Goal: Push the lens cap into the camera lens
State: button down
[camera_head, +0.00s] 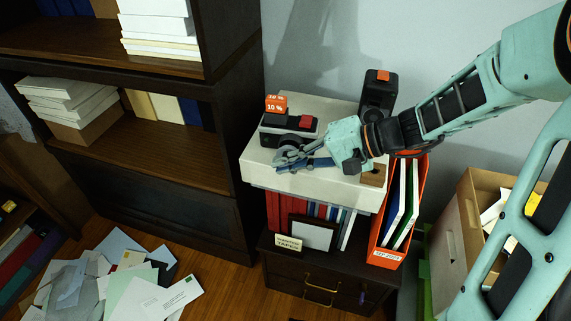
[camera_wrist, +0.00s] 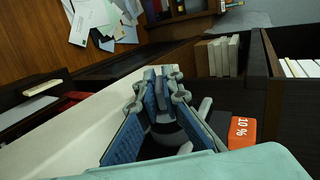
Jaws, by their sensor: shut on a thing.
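The camera (camera_head: 275,130), dark with a red part on top, sits on the pale box top in the head view. Its lens faces the front and is largely covered by my gripper (camera_head: 284,157). My gripper comes in from the right, with its fingertips at the lens. In the wrist view the blue-padded fingers of my gripper (camera_wrist: 158,82) converge around a small dark grey thing that appears to be the lens cap (camera_wrist: 162,105). A rounded grey part shows below it between the fingers. Whether the cap touches or sits in the lens cannot be told.
An orange 10 % tag (camera_head: 275,104) stands behind the camera. A black device (camera_head: 377,98) stands on the pale box (camera_head: 262,172) at the back right, with a small brown block (camera_head: 374,176) at its right front. A dark shelf (camera_head: 237,120) rises to the left.

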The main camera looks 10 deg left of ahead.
jog(key=shift+w, duration=1)
jog(key=c, duration=2)
grip_release()
